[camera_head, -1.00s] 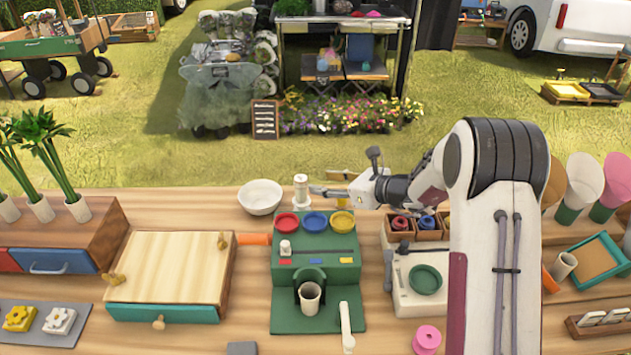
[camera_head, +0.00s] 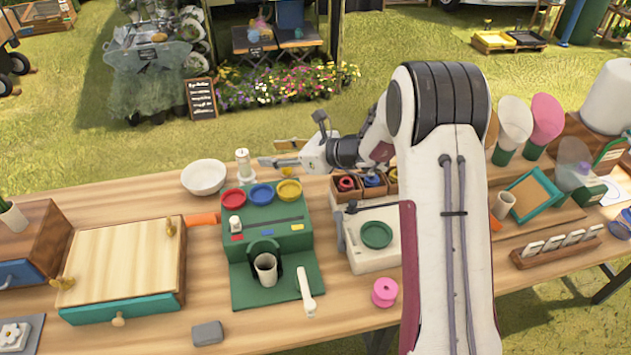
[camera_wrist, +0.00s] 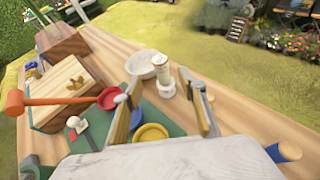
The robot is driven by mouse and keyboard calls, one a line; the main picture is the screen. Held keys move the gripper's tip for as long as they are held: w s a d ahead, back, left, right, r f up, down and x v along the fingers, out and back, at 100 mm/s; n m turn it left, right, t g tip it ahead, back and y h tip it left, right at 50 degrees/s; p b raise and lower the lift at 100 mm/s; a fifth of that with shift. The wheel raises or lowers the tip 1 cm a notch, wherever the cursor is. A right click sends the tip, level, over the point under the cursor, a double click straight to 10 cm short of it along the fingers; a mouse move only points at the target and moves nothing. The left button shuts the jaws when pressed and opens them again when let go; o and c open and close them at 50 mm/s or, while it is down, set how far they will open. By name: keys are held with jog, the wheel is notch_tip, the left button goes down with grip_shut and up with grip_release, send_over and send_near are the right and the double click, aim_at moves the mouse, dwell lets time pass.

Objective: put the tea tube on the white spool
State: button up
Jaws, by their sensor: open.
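A white spool-like cylinder with wide ends (camera_head: 242,166) stands upright on the wooden table, behind the red dish. It also shows in the wrist view (camera_wrist: 157,74), beyond and between my fingers. My gripper (camera_head: 268,164) is open and empty, close to the right of this cylinder at about its height; contact cannot be made out. My gripper's two fingers are spread in the wrist view (camera_wrist: 163,90). A pale beige tube (camera_head: 503,206) stands at the right of the table. I cannot tell for sure which thing is the tea tube.
A white bowl (camera_head: 204,177) stands just left of the white cylinder. In front are red (camera_head: 233,198), blue (camera_head: 262,193) and yellow (camera_head: 289,190) dishes on a green station (camera_head: 270,285) with a cup (camera_head: 265,268). A pink spool (camera_head: 385,292) lies nearer the front.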

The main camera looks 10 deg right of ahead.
jog(key=shift+s+a+r+n, duration=0.2)
jog(key=shift+s+r+n, duration=0.1)
jog(key=shift+r, duration=0.1)
jog(key=s+a+r+n+g+h, duration=0.1)
jog(key=s+r+n+g, duration=0.1)
jog(key=s+r+n, duration=0.35)
jog(key=s+a+r+n+g, duration=0.1)
jog(key=s+r+n, duration=0.15)
jog(key=s, duration=0.65)
jog(key=s+a+r+n+g+h, duration=0.1)
jog(key=s+r+n+g, duration=0.1)
jog(key=s+r+n, duration=0.4)
jog(key=s+d+n+h, duration=0.4)
jog(key=s+d, duration=0.3)
jog(key=s, duration=0.4)
jog(key=s+d+n+t+h, duration=0.1)
jog(key=s+d+n+h, duration=0.3)
jog(key=s, duration=0.8)
jog(key=d+n, duration=0.2)
jog(key=n, duration=0.1)
jog(key=shift+d+f+n+t, duration=0.25)
jog(key=shift+d+n+t, duration=0.05)
jog(key=shift+d, duration=0.1)
